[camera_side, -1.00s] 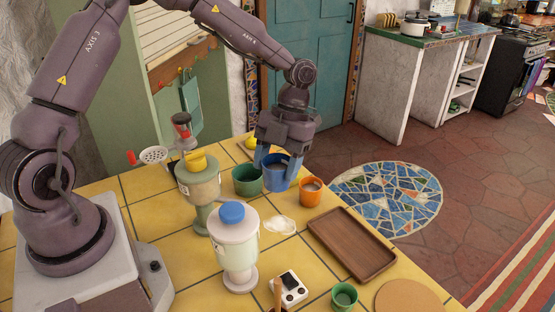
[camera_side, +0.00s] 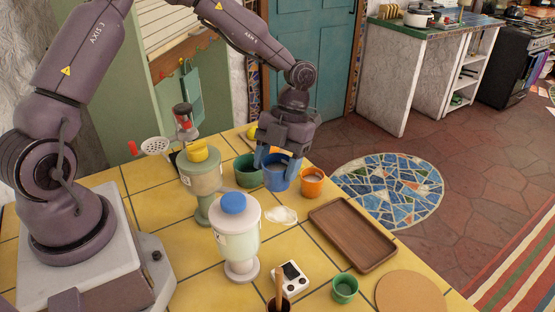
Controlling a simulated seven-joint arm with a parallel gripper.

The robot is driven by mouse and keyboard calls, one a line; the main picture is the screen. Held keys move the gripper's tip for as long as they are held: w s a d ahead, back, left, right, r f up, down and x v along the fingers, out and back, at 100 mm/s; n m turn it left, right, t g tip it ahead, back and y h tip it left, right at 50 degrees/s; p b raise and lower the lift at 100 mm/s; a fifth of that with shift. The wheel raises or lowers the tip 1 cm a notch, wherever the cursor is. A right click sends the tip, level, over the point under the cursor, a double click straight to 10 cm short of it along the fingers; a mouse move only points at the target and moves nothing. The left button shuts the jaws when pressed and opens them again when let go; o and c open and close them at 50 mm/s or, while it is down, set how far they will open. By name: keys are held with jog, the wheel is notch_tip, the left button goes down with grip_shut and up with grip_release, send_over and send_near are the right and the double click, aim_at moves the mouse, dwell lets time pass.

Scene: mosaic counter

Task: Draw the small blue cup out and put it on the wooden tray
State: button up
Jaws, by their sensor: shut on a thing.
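The small blue cup (camera_side: 277,178) is in the side view near the back of the tiled counter, between a dark green cup (camera_side: 247,176) on its left and an orange cup (camera_side: 312,181) on its right. My gripper (camera_side: 277,157) points down and is shut on the blue cup, with a blue finger on each side near its rim. I cannot tell whether the cup's base touches the counter. The wooden tray (camera_side: 352,238) lies to the right and nearer the camera, and is empty.
Two lidded jars, one with a yellow lid (camera_side: 200,177) and one with a blue lid (camera_side: 236,235), stand left and in front. A small green cup (camera_side: 345,289), white device (camera_side: 291,279) and round board (camera_side: 409,294) are in front.

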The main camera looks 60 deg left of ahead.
aim_at(273, 188)
jog(key=shift+w+x, duration=0.1)
jog(key=shift+x, duration=1.35)
jog(key=shift+w+x, duration=0.15)
jog(key=shift+x, duration=1.3)
jog(key=shift+x, duration=0.75)
jog(key=shift+s+d+f, duration=0.1)
jog(key=shift+s+f, duration=0.15)
jog(key=shift+f, duration=0.3)
jog(key=shift+c, duration=0.8)
jog(key=shift+s+f, duration=0.1)
jog(key=shift+f, duration=0.3)
jog(key=shift+c, duration=1.1)
jog(key=shift+f, duration=0.15)
jog(key=shift+s+d+f, duration=0.15)
jog(key=shift+s+f, duration=0.05)
jog(key=shift+f, duration=0.25)
jog(key=shift+c, duration=0.2)
jog(key=shift+s+f, duration=0.1)
jog(key=shift+f, duration=0.15)
jog(key=shift+c, duration=0.5)
jog(key=shift+s+d+f, duration=0.1)
jog(key=shift+s+f, duration=0.05)
jog(key=shift+f, duration=0.4)
